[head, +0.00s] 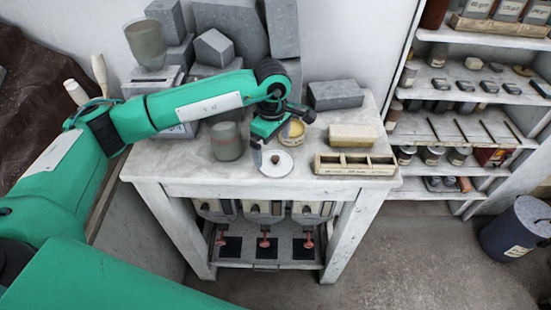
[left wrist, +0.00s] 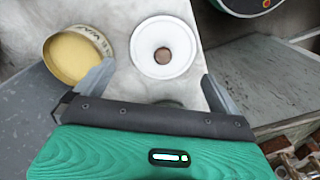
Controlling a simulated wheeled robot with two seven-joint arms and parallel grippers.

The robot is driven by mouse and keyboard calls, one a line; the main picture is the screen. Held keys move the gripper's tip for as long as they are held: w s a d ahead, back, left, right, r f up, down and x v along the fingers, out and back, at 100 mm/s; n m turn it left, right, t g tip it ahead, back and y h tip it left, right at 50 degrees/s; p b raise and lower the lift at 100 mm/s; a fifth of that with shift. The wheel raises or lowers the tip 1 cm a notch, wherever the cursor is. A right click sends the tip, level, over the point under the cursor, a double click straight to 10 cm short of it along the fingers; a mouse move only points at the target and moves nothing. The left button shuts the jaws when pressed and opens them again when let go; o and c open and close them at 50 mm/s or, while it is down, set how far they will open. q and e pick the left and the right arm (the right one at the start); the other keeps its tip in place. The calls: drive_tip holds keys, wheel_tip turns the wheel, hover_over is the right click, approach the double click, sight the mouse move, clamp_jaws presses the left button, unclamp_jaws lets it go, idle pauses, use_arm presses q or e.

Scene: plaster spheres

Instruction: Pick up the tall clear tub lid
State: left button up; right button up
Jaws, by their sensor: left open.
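A white round lid (head: 284,169) with a small brown knob lies flat on the table. In the left wrist view the lid (left wrist: 148,58) appears between my open fingers, beyond the fingertips. My left gripper (head: 270,145) is above the table close to the lid, empty; it also shows in the left wrist view (left wrist: 158,73). I cannot tell the height gap exactly. A tall, clear greenish tub (head: 227,143) stands upright left of the lid. My right gripper is out of view.
An open tin (head: 292,131) with a yellowish inside stands behind the lid; it shows beside a finger in the left wrist view (left wrist: 75,57). A compartmented wooden tray (head: 355,168) lies right. A cream block (head: 353,135) and grey block (head: 336,94) stand behind the tray.

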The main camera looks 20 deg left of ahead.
sight(273, 156)
use_arm(q)
drive_tip(key=f+p, duration=0.1)
drive_tip(key=f, duration=0.2)
drive_tip(key=shift+s+d+f+p, duration=0.1)
drive_tip(key=shift+s+p, duration=0.1)
drive_tip(key=shift+p, duration=0.2)
drive_tip(key=shift+f, duration=0.45)
drive_tip(key=c, duration=0.7)
drive_tip(key=shift+c, duration=0.5)
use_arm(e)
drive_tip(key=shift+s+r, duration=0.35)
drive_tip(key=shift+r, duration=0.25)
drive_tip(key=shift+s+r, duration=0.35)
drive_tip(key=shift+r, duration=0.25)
use_arm(q)
drive_tip(key=shift+r, duration=0.1)
